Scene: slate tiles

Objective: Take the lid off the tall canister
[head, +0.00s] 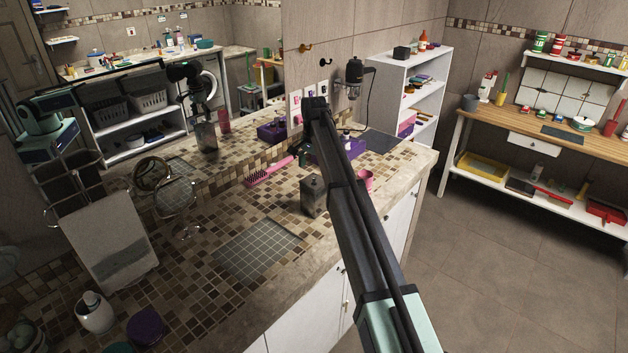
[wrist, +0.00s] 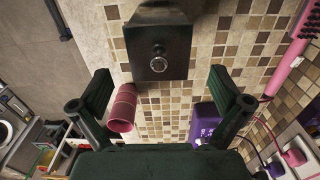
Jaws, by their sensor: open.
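The tall canister (head: 314,199) is a dark grey, square-sided box standing upright on the tiled counter in the head view. Its lid (head: 312,182) sits on top; in the wrist view the dark square lid (wrist: 178,42) has a small round metal knob (wrist: 158,62) at its middle. My gripper (wrist: 160,88) is open and empty, its two dark fingers spread on either side in the wrist view. The canister lies ahead between the finger lines, apart from both fingers.
A pink cup (head: 365,180) stands close to the canister; it also shows by the left finger in the wrist view (wrist: 122,108). A purple box (wrist: 204,122) is near the right finger. A pink brush (head: 268,172) lies on the counter. A mirror behind repeats the scene.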

